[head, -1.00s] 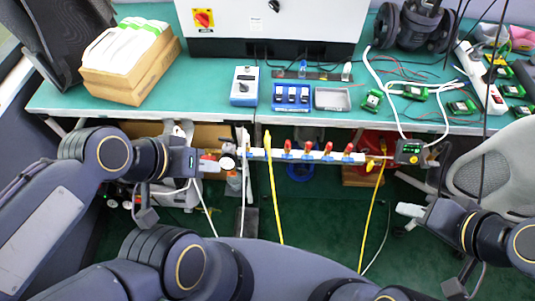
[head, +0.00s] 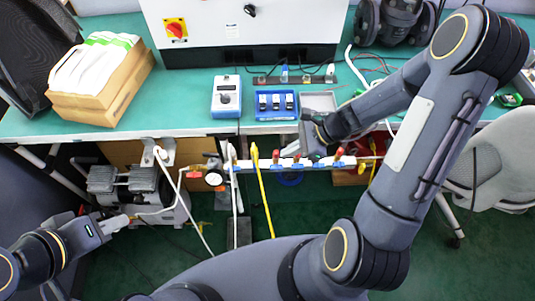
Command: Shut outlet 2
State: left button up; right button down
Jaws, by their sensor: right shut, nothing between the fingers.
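The outlet manifold is a white bar (head: 245,165) below the bench's front edge, with a row of small valves on it. A red valve handle (head: 339,154) shows right of my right gripper. Other handles towards the left are partly hidden by that gripper, and I cannot tell which is outlet 2 or how its handle is turned. My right gripper (head: 290,150) is shut and empty at the left-middle of the bar; whether it touches a handle is unclear. My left gripper (head: 118,222) is at the lower left, away from the bar; its jaw gap is too small to judge.
A round gauge (head: 214,179) sits at the bar's left end, near a grey pump (head: 140,185). The green bench (head: 190,110) overhangs behind. A grey chair (head: 500,165) stands at the right.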

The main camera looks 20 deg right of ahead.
aim_at(255, 168)
jog(key=b+x, duration=0.1)
jog(key=x, duration=0.8)
jog(key=shift+a+r, duration=0.1)
jog(key=shift+r, duration=0.15)
jog(key=h+p, duration=0.1)
jog(key=p, duration=0.1)
jog(key=a+h+p, duration=0.1)
jog(key=p, duration=0.2)
jog(key=shift+w+a+r+g+h, duration=0.1)
jog(key=shift+w+r+g+h, duration=0.1)
jog(key=shift+r+g+h, duration=0.2)
dwell(0.5)
jog(key=shift+a+r, duration=0.1)
jog(key=shift+a, duration=0.15)
dwell(0.4)
jog(key=shift+r+p, duration=0.9)
